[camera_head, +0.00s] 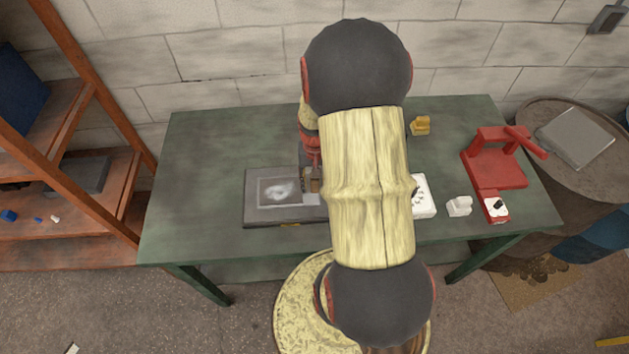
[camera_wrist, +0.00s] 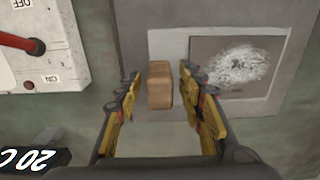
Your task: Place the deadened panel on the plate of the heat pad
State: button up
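The panel (camera_wrist: 170,44) is a pale grey sheet with a darker brown-grey patch and white smear, and a tan block stands near one end. It lies on a dark grey slab (camera_head: 262,216), taken as the heat pad, on the bench; the panel also shows in the head view (camera_head: 279,190). My gripper (camera_wrist: 160,82) is over the panel end with the tan block (camera_wrist: 159,86) between its fingers. A small gap shows on each side of the block, so the fingers are open. My arm hides the slab's right end in the head view.
A white box (camera_wrist: 30,50) with a red lever and ON/OFF marks is beside the slab. A dark block marked 20 C (camera_wrist: 35,158) is near it. A red press-like tool (camera_head: 495,165) stands at the right of the green bench (camera_head: 200,150). The bench's left is clear.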

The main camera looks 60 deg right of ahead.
notch_tip(320, 180, up, 12)
jog(key=shift+f+p, duration=0.2)
jog(key=shift+p, duration=0.5)
jog(key=shift+w+a+r, duration=0.1)
jog(key=shift+r, duration=0.1)
jog(key=w+a+r+n+t+h, duration=0.1)
jog(key=w+a+r+n+t, duration=0.3)
jog(key=a+r, duration=1.05)
jog(key=s+a+r+n, duration=0.2)
jog(key=a+r+n, duration=0.1)
jog(key=a, duration=0.3)
jog(key=s+a+r+n+t+y, duration=0.1)
jog(key=s+a+r+n, duration=0.2)
jog(key=a, duration=0.4)
jog(key=shift+s+a+r+t, duration=0.15)
jog(key=shift+a+r+t, duration=0.15)
jog(key=shift+r, duration=0.15)
notch_tip(320, 180, down, 8)
jog(key=b, duration=0.8)
